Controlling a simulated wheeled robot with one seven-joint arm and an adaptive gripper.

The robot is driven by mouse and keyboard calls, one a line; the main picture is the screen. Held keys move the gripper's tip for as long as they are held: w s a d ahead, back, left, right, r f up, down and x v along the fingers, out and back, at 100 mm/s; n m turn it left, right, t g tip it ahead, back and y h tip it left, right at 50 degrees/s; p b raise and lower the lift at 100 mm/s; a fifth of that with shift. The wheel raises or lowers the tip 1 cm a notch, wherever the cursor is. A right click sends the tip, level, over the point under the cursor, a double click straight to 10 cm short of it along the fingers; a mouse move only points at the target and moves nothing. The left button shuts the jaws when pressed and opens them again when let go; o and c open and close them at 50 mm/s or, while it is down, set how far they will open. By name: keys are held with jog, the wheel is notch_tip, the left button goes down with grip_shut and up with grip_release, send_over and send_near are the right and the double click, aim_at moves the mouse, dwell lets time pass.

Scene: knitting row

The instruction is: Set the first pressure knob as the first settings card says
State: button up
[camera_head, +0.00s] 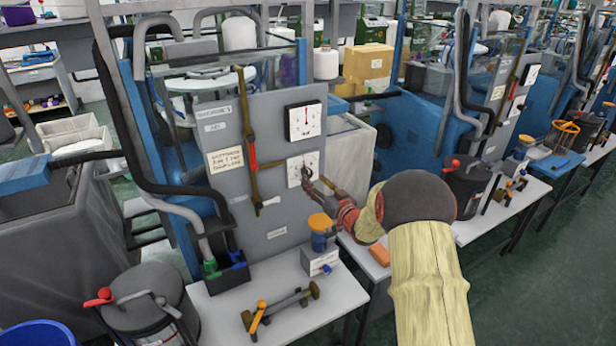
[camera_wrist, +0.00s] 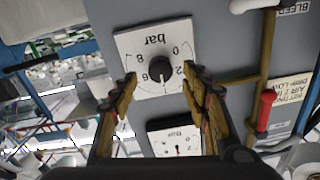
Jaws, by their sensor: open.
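A square white dial plate marked "bar" (camera_wrist: 128,48) with a round black knob (camera_wrist: 160,67) is on the grey panel (camera_head: 268,105), upside down in the wrist view. A light mark on the knob points down in that view, between the 6 and the 2. My gripper (camera_wrist: 160,76) is open, one finger on each side of the knob; I cannot tell whether they touch it. In the head view my gripper (camera_head: 309,178) is at the lower dial plate (camera_head: 294,166) and hides part of it. A cream settings card (camera_head: 225,162) is left of it; its small text is unclear.
A white gauge (camera_head: 304,120) with a red needle is above the dial. A red-handled valve pipe (camera_head: 251,130) runs beside it. More machines stand to the right.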

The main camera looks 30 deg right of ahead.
aim_at(309, 176)
jog(key=shift+w+a+b, duration=0.15)
jog(key=shift+w+b, duration=0.25)
jog(key=shift+w, duration=2.25)
jog(key=c, duration=0.3)
jog(key=c, duration=0.8)
jog(key=shift+c, duration=0.4)
